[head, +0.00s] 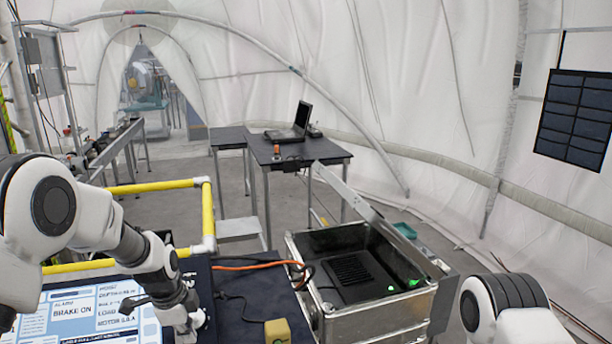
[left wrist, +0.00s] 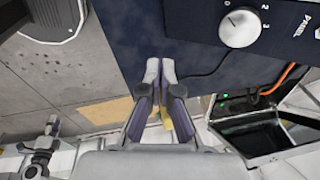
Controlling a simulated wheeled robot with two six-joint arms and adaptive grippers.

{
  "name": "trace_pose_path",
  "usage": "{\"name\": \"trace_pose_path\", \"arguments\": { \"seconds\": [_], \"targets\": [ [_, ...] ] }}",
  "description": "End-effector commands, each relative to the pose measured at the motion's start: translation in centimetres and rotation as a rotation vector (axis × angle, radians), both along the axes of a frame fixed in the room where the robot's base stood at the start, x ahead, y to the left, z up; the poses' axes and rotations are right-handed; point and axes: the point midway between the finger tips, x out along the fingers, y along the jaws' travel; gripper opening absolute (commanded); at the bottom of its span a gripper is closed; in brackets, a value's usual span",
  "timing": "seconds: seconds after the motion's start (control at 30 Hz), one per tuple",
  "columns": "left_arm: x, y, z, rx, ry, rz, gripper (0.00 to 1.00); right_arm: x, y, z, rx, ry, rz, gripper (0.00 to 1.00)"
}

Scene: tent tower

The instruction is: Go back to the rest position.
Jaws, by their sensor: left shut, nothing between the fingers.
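My left gripper (left wrist: 160,72) is shut and empty in the left wrist view, its two pale fingertips side by side above a dark blue surface (left wrist: 110,50). In the head view the left arm reaches in from the left and its gripper (head: 188,322) hangs low, over the right end of the panel with the screen; its fingers are hard to make out. My right arm shows at the bottom right of the head view, its gripper out of frame there. What looks like my right gripper (left wrist: 45,145) shows small at the lower left of the left wrist view.
A lit screen (head: 90,312) and yellow rails (head: 155,187) lie near the left arm. A yellow block (head: 278,332) sits on the dark surface beside cables. An open metal crate (head: 375,318) stands to the right. Behind it is a table with a laptop (head: 290,125).

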Motion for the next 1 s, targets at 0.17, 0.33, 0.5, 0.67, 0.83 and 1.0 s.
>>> {"name": "trace_pose_path", "arguments": {
  "seconds": [0.17,0.33,0.5,0.67,0.83,1.0],
  "targets": [
    [-8.5,0.4,-12.3,-0.001,0.091,0.406,0.00,0.0,0.0,0.0,0.000,0.000,0.000,0.40],
    [-18.4,0.5,-19.7,-0.006,0.134,0.803,0.00,0.0,0.0,0.0,0.000,0.000,0.000,0.40],
    [-27.7,0.3,-22.8,-0.018,0.167,1.143,0.00,0.0,0.0,0.0,0.000,0.000,0.000,0.40],
    [-35.6,0.0,-23.1,-0.032,0.197,1.440,0.00,0.0,0.0,0.0,0.000,0.000,0.000,0.40],
    [-35.5,0.0,-29.2,-0.045,0.185,1.471,0.00,0.0,0.0,-6.2,0.000,0.001,0.000,0.40],
    [-35.4,0.0,-34.6,-0.045,0.185,1.469,0.00,0.0,0.0,-11.6,0.000,0.000,0.000,0.40]
  ]
}}
